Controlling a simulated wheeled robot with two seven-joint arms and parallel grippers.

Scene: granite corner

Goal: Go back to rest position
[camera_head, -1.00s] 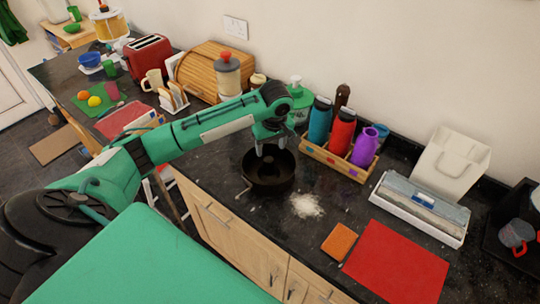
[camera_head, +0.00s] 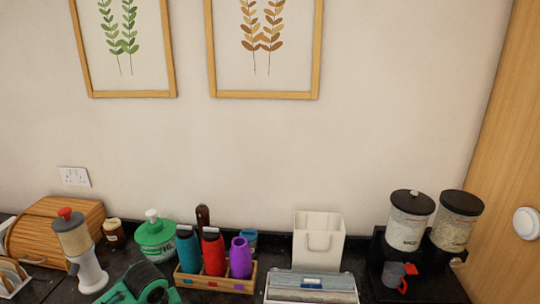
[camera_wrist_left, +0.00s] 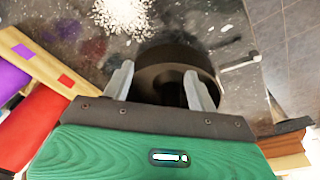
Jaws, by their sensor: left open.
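My left gripper (camera_wrist_left: 160,85) shows in the left wrist view, its two grey fingers apart. A round black vessel (camera_wrist_left: 180,58) with a thin handle at its right lies beyond and partly between the fingertips. I cannot tell whether they touch it. In the head view only a green and black part of my left arm shows at the bottom left; the gripper itself is out of that picture. My right gripper is in neither view.
A wooden rack (camera_head: 216,280) with several bottles stands near my arm, beside a green dispenser (camera_head: 155,236). A white bin (camera_head: 318,240) and dispensers (camera_head: 410,222) stand to the right. White powder (camera_wrist_left: 122,15) lies on the dark counter.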

